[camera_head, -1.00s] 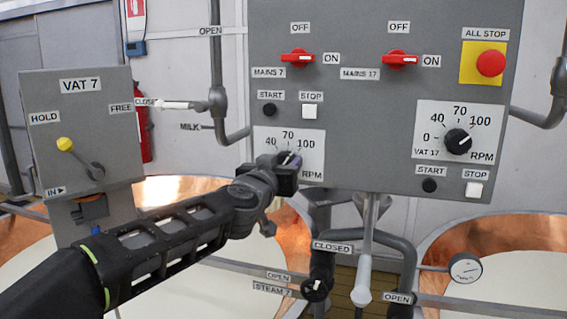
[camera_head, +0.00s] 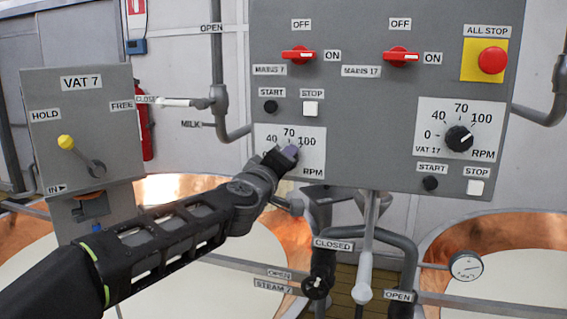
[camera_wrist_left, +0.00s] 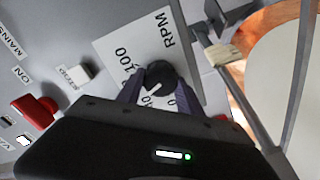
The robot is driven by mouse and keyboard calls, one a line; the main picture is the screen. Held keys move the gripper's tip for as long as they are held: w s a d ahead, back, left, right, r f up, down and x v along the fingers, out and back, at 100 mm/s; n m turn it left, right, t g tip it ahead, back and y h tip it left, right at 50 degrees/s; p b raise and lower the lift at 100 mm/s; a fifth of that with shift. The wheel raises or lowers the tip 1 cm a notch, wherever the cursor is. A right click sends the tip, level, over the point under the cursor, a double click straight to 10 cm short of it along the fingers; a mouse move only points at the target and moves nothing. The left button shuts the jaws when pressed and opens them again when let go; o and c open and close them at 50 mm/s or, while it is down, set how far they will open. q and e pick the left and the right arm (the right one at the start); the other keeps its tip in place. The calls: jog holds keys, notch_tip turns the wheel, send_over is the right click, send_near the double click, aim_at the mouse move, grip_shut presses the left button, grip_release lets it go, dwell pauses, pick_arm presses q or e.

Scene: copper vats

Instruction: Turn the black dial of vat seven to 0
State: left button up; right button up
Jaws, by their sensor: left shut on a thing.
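The vat seven dial plate (camera_head: 312,160) is on the left lower part of the grey control panel. Its black dial (camera_wrist_left: 160,75) shows in the wrist view between the two purple fingers of my left gripper (camera_wrist_left: 157,88). The fingers are shut on the dial from both sides. A short white mark on the dial points down and left in that view, roughly toward 70; the nearby numbers are partly covered. In the head view my left gripper (camera_head: 288,153) hides the dial and the 0. My right gripper is not in view.
Above the plate are the START button (camera_head: 270,107), STOP button (camera_head: 310,109) and red mains 7 switch (camera_head: 298,54). The vat 17 dial (camera_head: 459,138) is at right. Pipes and a valve handle (camera_head: 364,280) lie below the panel. The vat 7 box (camera_head: 84,150) stands left.

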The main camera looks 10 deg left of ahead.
pick_arm(q)
jog(key=n+b, duration=0.1)
jog(key=n, duration=0.3)
jog(key=n+b, duration=0.1)
jog(key=n, duration=0.4)
jog(key=n+b, duration=0.1)
jog(key=n, duration=0.3)
jog(key=shift+f+n, duration=0.3)
jog(key=shift+n, duration=0.1)
jog(key=o, duration=1.4)
jog(key=shift+r, duration=0.1)
